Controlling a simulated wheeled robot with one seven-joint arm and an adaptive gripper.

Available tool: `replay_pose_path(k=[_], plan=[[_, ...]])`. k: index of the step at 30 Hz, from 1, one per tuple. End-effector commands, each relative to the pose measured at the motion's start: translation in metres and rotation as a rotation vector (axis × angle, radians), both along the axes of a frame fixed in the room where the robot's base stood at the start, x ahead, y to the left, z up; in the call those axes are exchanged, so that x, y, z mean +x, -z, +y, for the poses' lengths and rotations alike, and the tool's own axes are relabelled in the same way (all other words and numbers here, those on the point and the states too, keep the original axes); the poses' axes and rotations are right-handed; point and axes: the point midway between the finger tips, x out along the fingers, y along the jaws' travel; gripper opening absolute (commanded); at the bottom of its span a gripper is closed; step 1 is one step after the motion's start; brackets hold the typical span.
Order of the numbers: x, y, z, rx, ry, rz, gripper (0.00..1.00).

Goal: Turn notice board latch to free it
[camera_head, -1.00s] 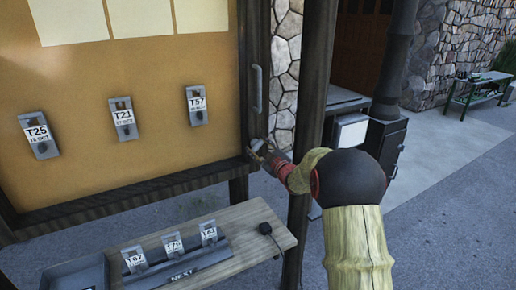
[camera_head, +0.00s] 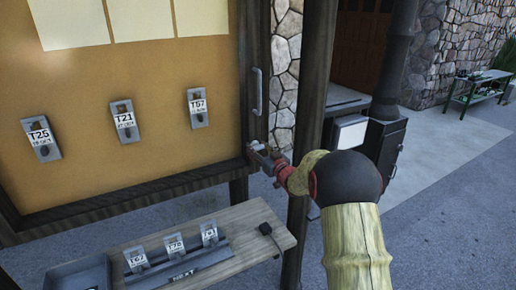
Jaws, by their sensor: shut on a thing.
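The notice board (camera_head: 150,150) stands at the left, with a dark wooden frame and a tan face. A grey upright handle (camera_head: 257,91) is on the right side of its frame. The latch (camera_head: 252,148) is a small grey piece low on that side, below the handle, and is largely hidden by my gripper. My gripper (camera_head: 264,155) is at the lower right corner of the frame, shut on the latch. My arm reaches in from the lower right.
A wooden shelf (camera_head: 235,232) below the board holds several tags and a grey tray (camera_head: 75,275). A dark post (camera_head: 313,110) stands just right of the board, close to my arm.

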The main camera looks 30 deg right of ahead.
Motion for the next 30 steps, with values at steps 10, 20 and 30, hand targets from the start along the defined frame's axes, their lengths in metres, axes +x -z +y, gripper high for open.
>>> replay_pose_path(k=[10,20,30], plan=[[-0.0002,0.002,0.0,0.031,0.0,0.004,0.19],[-0.0002,0.0017,0.0,0.03,0.0,0.003,0.5],[0.0,0.0005,0.0,0.028,0.0,0.002,0.64]])
